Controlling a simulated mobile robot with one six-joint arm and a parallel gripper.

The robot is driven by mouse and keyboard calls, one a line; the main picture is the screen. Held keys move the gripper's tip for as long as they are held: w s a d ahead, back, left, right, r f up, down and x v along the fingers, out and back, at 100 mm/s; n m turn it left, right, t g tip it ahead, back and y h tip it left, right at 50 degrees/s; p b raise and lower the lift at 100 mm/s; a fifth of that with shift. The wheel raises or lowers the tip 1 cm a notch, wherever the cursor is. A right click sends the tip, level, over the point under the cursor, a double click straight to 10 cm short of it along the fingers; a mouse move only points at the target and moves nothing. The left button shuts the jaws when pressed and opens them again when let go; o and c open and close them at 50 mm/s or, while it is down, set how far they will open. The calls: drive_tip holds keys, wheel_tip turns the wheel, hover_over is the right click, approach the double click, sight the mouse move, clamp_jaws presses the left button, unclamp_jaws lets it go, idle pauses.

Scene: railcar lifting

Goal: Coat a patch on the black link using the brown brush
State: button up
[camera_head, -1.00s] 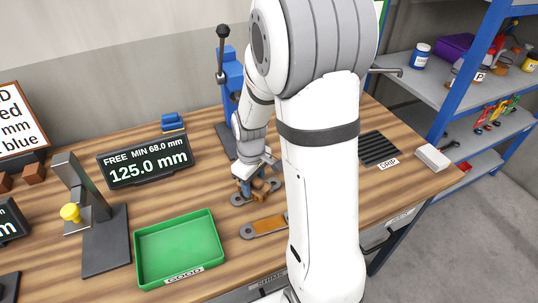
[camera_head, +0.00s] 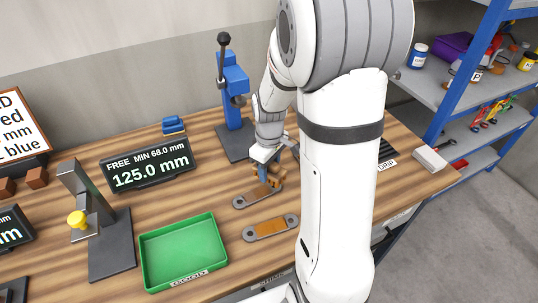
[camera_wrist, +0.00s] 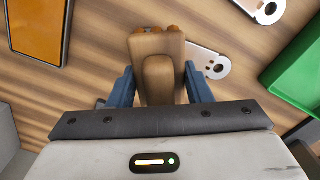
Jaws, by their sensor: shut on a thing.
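My gripper (camera_head: 267,172) has blue fingers shut on the brown brush (camera_wrist: 163,75), whose block-like body fills the gap between them in the wrist view. In the head view the brush is small and partly hidden by the gripper. Just below it lies a dark grey link (camera_head: 241,202) with a ring end and a brown patch. I cannot tell whether the bristles touch it. A second grey link (camera_head: 249,235) with an orange-brown patch lies nearer the front. Neither looks clearly black. Link ends show pale in the wrist view (camera_wrist: 209,63).
A green tray (camera_head: 147,267) is at front left. A press-like blue tool (camera_head: 234,82) stands behind my gripper. A display (camera_head: 147,168) and a dark stand with a yellow knob (camera_head: 77,218) are left. An orange dark-edged panel (camera_wrist: 38,30) shows in the wrist view.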

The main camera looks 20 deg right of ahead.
drive_tip(key=shift+r+p, duration=0.8)
drive_tip(key=shift+r, duration=0.65)
